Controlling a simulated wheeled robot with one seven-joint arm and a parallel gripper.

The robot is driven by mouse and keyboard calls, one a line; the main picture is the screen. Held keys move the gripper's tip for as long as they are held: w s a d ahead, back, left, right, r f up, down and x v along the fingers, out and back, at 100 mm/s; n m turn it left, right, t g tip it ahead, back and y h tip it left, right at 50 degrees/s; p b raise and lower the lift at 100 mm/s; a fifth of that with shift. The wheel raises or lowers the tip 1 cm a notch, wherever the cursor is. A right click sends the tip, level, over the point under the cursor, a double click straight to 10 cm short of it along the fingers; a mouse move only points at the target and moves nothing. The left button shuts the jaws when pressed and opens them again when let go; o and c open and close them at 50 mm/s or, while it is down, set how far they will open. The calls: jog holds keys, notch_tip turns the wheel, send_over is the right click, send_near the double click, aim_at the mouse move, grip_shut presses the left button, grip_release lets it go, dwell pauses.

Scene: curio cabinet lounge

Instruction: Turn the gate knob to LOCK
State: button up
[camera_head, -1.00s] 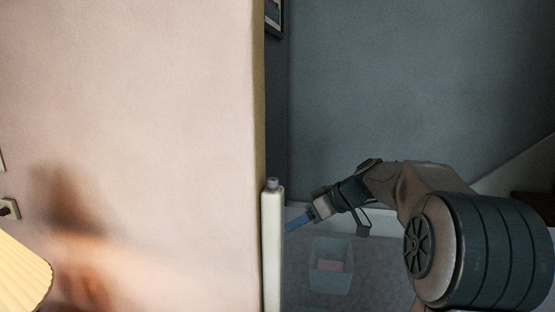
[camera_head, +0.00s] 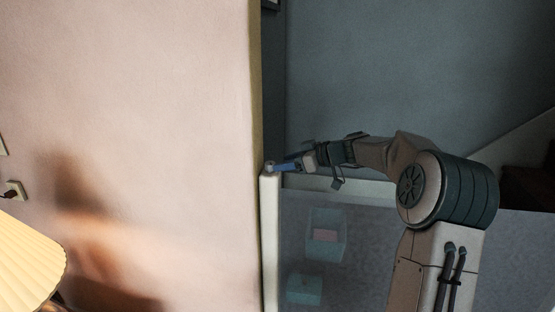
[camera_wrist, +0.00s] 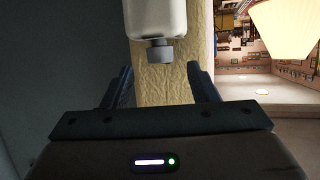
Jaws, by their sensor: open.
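The gate knob (camera_head: 269,168) is a small grey cylinder on top of the white gate post (camera_head: 270,240), beside the wall's end. In the wrist view the knob (camera_wrist: 160,52) sticks out from the end of the white post (camera_wrist: 156,18). My gripper (camera_head: 277,167) is at the knob's height, with its blue fingertips close to it from the right. In the wrist view my gripper (camera_wrist: 160,76) is open, one finger on each side of the space in front of the knob. The knob lies just ahead of the fingertips, apart from them. No LOCK marking is readable.
A pale wall (camera_head: 130,130) ends right behind the post. A gate panel of grey mesh (camera_head: 380,250) stretches right from the post. Teal bins (camera_head: 306,290) show through it. A pleated lampshade (camera_head: 28,262) stands at lower left.

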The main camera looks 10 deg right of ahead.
aim_at(278, 174)
jog(key=shift+p+x, duration=0.35)
jog(key=shift+x, duration=1.45)
jog(key=c, duration=1)
